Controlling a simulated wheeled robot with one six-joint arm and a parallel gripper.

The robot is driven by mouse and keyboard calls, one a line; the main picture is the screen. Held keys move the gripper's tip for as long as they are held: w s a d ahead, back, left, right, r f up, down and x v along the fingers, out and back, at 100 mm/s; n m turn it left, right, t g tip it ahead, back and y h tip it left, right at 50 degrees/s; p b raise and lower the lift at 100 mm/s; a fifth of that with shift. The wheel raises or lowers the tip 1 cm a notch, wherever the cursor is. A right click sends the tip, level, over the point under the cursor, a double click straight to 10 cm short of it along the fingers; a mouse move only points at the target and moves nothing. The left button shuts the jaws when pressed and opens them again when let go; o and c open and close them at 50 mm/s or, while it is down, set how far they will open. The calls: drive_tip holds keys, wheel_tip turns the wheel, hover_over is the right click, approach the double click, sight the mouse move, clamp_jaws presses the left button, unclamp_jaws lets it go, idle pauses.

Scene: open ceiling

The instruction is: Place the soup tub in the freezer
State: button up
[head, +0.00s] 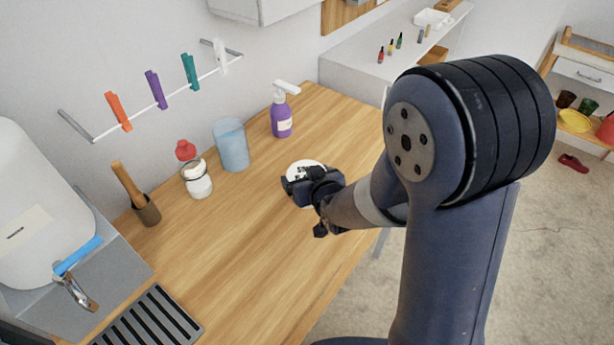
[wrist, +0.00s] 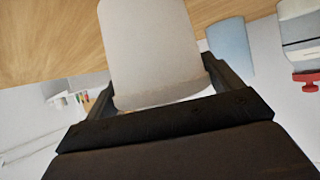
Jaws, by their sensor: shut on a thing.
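A white tub (head: 306,168) is at my gripper (head: 312,182) over the wooden counter in the head view, partly hidden by the gripper. In the wrist view the pale, plain tub (wrist: 152,55) fills the space between the two fingers of my gripper (wrist: 158,92), which is shut on it. I cannot read any label on it, and I cannot tell whether it touches the counter. No freezer can be made out in either view.
On the wooden counter (head: 225,255) stand a purple pump bottle (head: 281,118), a blue cup (head: 231,147), a red-topped jar (head: 198,180) and a brown mortar (head: 147,211). A dark drain grid (head: 148,322) lies at the front left. The counter's middle is clear.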

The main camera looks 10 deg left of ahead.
drive_tip(key=shift+f, duration=0.25)
drive_tip(key=o, duration=0.8)
drive_tip(key=shift+b, duration=0.3)
drive_tip(key=o, duration=0.3)
